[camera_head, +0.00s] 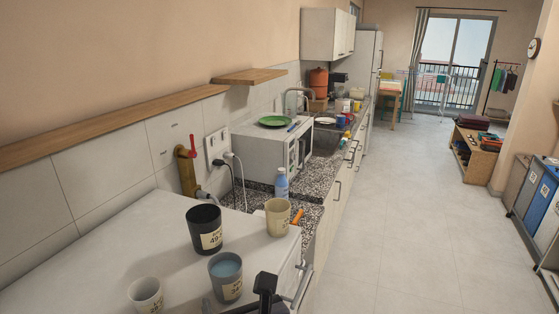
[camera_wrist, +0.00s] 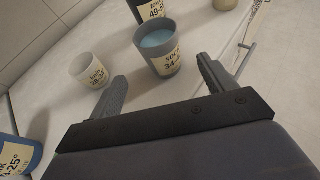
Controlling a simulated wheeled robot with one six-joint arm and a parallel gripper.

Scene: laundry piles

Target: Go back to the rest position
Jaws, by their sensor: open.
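My gripper (camera_wrist: 160,88) is open in the wrist view, its two grey fingers apart with nothing between their tips. It is low over the white top at the bottom of the head view, where only part of it shows. Just beyond the fingers stands a grey cup (camera_wrist: 158,46) with blue contents and a "34" label; it also shows in the head view (camera_head: 226,284). A white cup (camera_wrist: 92,70) stands beside the left finger. I cannot tell whether either finger touches a cup.
A black cup (camera_head: 204,229) and a beige cup (camera_head: 277,217) stand farther back on the white top (camera_head: 120,245). A blue cup (camera_wrist: 16,152) is at the wrist view's left edge. Counter and microwave (camera_head: 262,148) continue along the wall. The floor (camera_head: 410,220) at right is clear.

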